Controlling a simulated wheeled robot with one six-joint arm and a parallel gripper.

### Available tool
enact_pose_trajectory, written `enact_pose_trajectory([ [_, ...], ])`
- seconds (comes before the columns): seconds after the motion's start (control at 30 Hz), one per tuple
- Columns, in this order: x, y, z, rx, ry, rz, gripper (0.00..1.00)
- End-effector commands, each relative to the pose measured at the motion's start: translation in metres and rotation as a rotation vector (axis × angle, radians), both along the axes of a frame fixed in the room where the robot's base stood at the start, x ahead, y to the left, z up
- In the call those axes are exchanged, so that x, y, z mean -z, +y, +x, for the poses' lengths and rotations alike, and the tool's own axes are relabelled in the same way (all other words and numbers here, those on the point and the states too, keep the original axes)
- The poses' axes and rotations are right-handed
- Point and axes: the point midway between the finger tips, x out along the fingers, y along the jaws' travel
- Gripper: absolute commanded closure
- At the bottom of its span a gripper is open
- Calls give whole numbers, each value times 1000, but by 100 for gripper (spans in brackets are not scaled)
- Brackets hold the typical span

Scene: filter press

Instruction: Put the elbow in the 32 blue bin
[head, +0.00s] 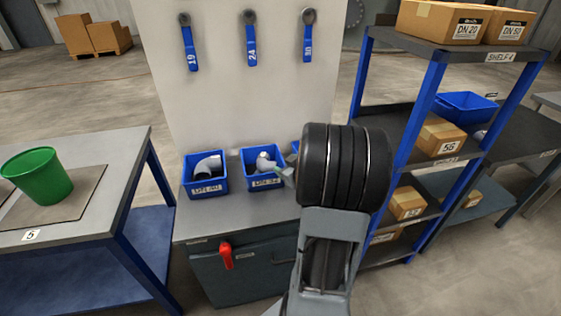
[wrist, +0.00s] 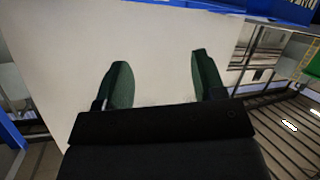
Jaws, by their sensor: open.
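The middle blue bin (head: 247,161) stands on a grey cabinet, and its label appears to read DN 32. A light grey fitting (head: 264,160) shows in its mouth; I cannot tell whether it is an elbow. The left blue bin (head: 188,170) holds a clear grey elbow (head: 208,166); its label is hard to read. My gripper (head: 280,171) is at the right side of the middle bin, partly hidden by my arm. In the wrist view my gripper (wrist: 160,80) has its two green fingers wide apart, with only a pale surface seen between them.
A third blue bin (head: 295,147) is mostly hidden behind my arm. A red handle (head: 226,256) sticks out of the cabinet front. A shelf rack (head: 412,120) stands close on the right, a table (head: 110,165) on the left.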

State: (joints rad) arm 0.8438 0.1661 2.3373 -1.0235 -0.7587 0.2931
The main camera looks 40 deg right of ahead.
Motion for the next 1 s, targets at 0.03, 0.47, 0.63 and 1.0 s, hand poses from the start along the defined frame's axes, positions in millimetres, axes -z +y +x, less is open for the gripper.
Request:
enact_pose_trajectory([
  [0.03, -4, 0, -6, 2, 0, -1, 37],
  [0.47, -31, 48, -5, 178, 188, -46, 37],
  [0.63, -36, 114, -27, 256, 408, 37, 37],
  [1.0, -34, 246, -111, 120, 840, 251, 37],
])
